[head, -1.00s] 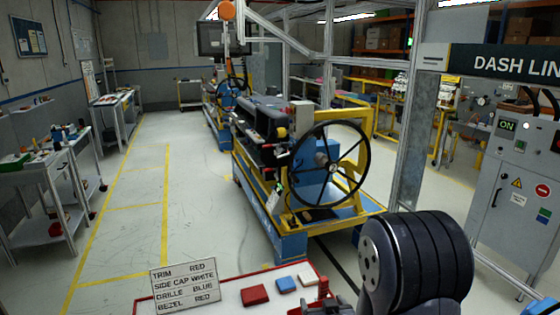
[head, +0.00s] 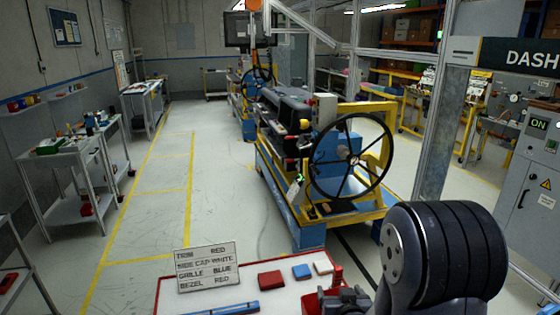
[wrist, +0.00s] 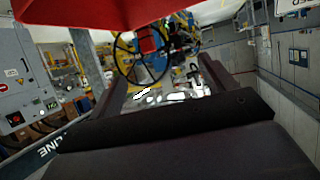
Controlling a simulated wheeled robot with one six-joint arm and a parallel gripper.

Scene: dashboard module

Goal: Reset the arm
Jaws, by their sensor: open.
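My gripper (wrist: 165,78) shows in the wrist view, with its two dark fingers wide apart and nothing between them. My dark, ribbed arm (head: 440,255) is at the lower right of the head view. A dark grey part (head: 345,299) beside it, cut off by the bottom edge, seems to be the end of my arm. Beside that part is a red object (head: 312,302), partly hidden. A large red shape (wrist: 90,14) fills the top of the wrist view; I cannot tell what it is.
A white tray top (head: 240,287) carries a colour-list sign (head: 207,267), a red block (head: 270,280), a blue block (head: 301,272), a white block (head: 323,267) and a blue bar (head: 220,308). Beyond stands a dashboard fixture with a steering wheel (head: 350,157). The left aisle floor is clear.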

